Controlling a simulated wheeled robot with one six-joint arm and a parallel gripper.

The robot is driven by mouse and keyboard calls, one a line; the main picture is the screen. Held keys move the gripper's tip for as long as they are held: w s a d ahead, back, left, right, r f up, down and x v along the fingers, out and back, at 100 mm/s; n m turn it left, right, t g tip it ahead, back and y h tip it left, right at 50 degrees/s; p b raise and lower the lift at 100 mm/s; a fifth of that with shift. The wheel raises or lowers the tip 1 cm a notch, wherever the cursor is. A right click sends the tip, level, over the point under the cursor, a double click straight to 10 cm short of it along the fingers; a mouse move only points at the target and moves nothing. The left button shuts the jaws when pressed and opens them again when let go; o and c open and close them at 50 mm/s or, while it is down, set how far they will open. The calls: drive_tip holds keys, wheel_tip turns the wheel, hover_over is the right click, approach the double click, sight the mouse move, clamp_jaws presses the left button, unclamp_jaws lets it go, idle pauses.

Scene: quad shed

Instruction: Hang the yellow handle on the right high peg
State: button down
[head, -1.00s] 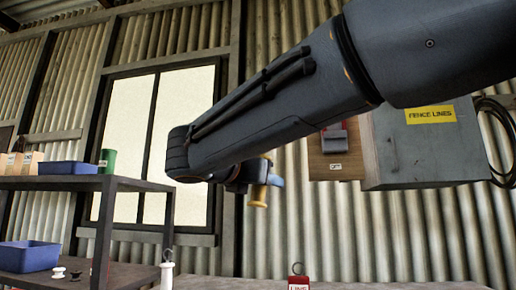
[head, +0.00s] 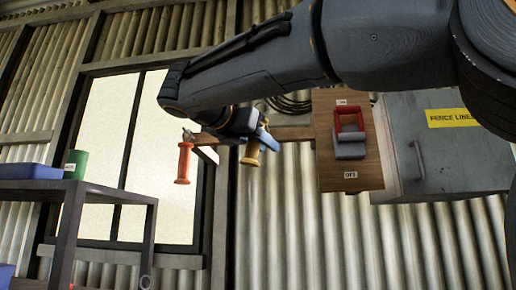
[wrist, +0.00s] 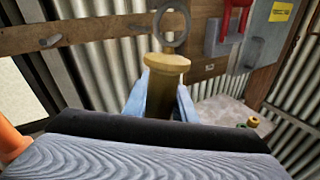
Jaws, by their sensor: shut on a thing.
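The yellow handle (head: 252,153) is upright in my gripper (head: 262,138), in front of the wall by the wooden rail. In the wrist view the handle (wrist: 163,85) stands between the two blue fingers (wrist: 160,100), which are shut on it. A grey ring (wrist: 172,27) shows just above its top, in front of the rail (wrist: 95,38). I cannot tell whether the ring touches a peg. An orange handle (head: 183,163) hangs at the rail's left part.
A wooden board with a red lever switch (head: 349,122) and a grey box labelled FENCE LINES (head: 440,150) are on the wall at right. A dark coil (head: 290,104) hangs behind my arm. A shelf with a green can (head: 76,164) and blue bin (head: 30,171) stands at left.

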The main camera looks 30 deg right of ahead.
drive_tip(key=w+d+f, duration=0.1)
drive_tip(key=w+d, duration=0.4)
drive_tip(key=w, duration=0.3)
drive_tip(key=shift+d+f+b, duration=0.3)
idle(1.0)
drive_tip(key=shift+w, duration=0.1)
idle(0.5)
drive_tip(key=c, duration=1.4)
unclamp_jaws()
drive_tip(key=b+v, duration=0.2)
drive_tip(key=v, duration=0.6)
drive_tip(key=shift+d, duration=0.1)
